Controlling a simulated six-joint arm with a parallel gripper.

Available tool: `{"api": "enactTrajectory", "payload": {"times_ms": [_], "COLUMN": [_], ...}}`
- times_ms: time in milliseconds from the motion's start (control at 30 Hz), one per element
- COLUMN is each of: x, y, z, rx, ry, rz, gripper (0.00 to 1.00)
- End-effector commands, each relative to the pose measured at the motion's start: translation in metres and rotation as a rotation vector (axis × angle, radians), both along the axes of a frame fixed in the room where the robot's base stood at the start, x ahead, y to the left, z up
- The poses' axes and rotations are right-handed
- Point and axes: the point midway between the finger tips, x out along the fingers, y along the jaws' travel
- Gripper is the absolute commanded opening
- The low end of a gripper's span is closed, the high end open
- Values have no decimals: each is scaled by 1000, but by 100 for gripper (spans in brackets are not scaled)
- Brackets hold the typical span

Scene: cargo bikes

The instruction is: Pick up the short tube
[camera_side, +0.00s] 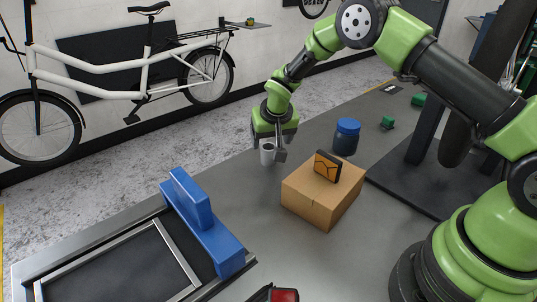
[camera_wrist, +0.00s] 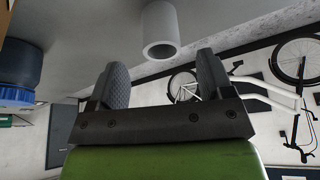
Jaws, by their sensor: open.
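The short tube (camera_side: 267,154) is a pale grey hollow cylinder standing upright on the grey worktop in the side view. It also shows in the wrist view (camera_wrist: 160,28), with its open end facing the camera. My gripper (camera_side: 274,149) is low over the worktop at the tube. In the wrist view my gripper (camera_wrist: 162,72) has its two dark fingers spread apart. The tube lies beyond the fingertips there, roughly in line with the gap. The gripper holds nothing. A finger partly hides the tube's right side in the side view.
A dark jar with a blue lid (camera_side: 347,137) stands right of the tube. A cardboard box (camera_side: 322,195) bearing a black-and-orange item (camera_side: 327,166) is nearer the front. A blue block-shaped fixture (camera_side: 207,224) and metal frame (camera_side: 115,262) are at the left. Worktop between them is clear.

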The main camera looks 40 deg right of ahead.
Motion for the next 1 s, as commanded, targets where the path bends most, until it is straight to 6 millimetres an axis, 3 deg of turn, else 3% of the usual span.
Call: {"api": "enactTrajectory", "payload": {"times_ms": [300, 600, 867, 1000], "x": [16, 18, 18, 18], "y": [-5, -6, -6, -6], "z": [-37, -40, -40, -40], "rx": [-1, -2, -1, -1], "ry": [2, 1, 2, 0], "rz": [-2, -1, -1, 0], "gripper": [74, 74, 14, 14]}}
